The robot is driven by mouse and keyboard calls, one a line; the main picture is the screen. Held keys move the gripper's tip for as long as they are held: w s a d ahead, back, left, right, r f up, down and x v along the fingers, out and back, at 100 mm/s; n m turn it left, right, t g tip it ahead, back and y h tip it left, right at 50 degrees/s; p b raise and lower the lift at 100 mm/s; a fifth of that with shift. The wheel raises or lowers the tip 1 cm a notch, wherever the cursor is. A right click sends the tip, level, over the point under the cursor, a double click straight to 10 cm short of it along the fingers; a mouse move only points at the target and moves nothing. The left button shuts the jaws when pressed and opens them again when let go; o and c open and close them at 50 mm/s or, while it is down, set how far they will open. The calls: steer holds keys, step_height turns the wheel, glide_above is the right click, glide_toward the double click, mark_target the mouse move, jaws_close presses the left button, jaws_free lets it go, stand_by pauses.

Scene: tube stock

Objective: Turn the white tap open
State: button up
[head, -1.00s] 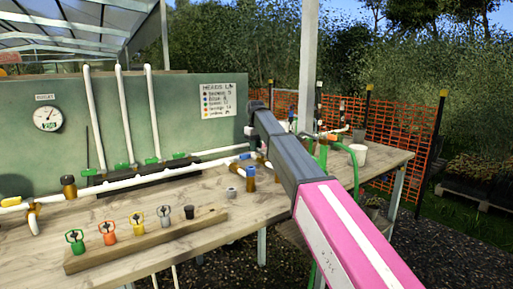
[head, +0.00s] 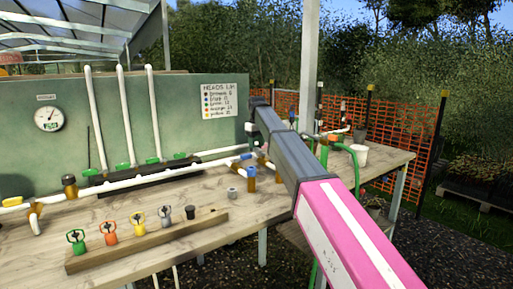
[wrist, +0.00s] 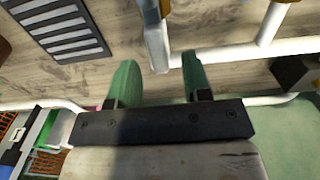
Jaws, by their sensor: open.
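My gripper (wrist: 157,75) shows in the wrist view with its two green fingers apart and nothing clamped between them. A pale, narrow piece (wrist: 156,40) runs down into the gap between the fingertips from the top edge. It may be the white tap or part of the pipe, and I cannot tell which or whether a finger touches it. A white pipe (wrist: 235,53) crosses behind the fingers. No white tap handle shows clearly there.
The wooden bench (head: 150,215) carries white pipework (head: 130,182), a blue-handled fitting (head: 242,157) and a wooden strip (head: 150,240) with several coloured tap heads. A green panel (head: 120,115) with a gauge (head: 49,118) rises behind.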

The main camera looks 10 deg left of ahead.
step_height(320, 180, up, 9)
stand_by(0.3)
